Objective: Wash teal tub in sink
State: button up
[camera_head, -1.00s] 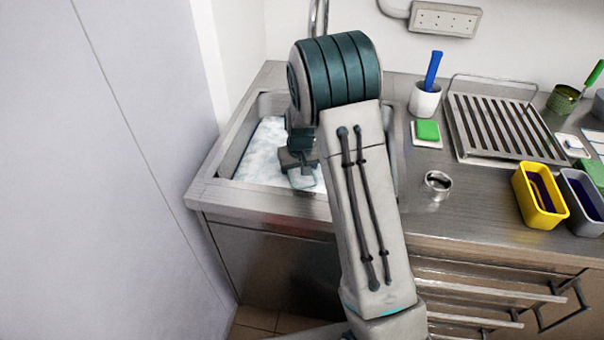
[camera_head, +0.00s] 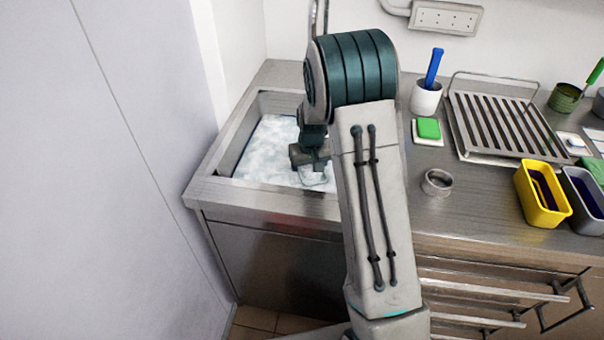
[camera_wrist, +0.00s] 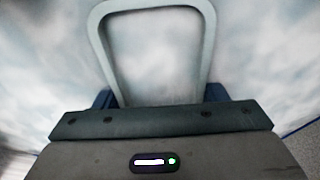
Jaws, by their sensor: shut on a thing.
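The sink (camera_head: 222,190) at the left of the steel counter is full of white suds. My gripper (camera_head: 308,163) is down at the suds, over the sink's right part and partly behind my arm. It is shut on the teal tub (camera_head: 318,181), of which only a pale grey-teal rim shows in the suds. In the wrist view the rim (camera_wrist: 153,5) is a rounded rectangle with suds inside it, reaching out from my gripper (camera_wrist: 160,98). The tub's walls and bottom are hidden.
Right of the sink are a green sponge (camera_head: 428,128), a white cup (camera_head: 425,98) with a blue-handled tool, a metal ring (camera_head: 437,183), a slatted rack (camera_head: 505,125) and a yellow tub (camera_head: 536,205). A tall pale panel (camera_head: 90,180) stands left of the sink.

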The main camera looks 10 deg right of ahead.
jog(key=shift+a, duration=2.05)
jog(key=shift+d+b, duration=0.35)
jog(key=shift+d, duration=1.65)
jog(key=shift+a, duration=1.95)
jog(key=shift+d+b, duration=0.3)
jog(key=shift+d, duration=1.65)
jog(key=shift+a, duration=2)
jog(key=shift+d, duration=2.05)
notch_tip(320, 180, up, 18)
jog(key=p, duration=1)
jog(key=shift+f+p, duration=0.2)
jog(key=shift+p, duration=0.15)
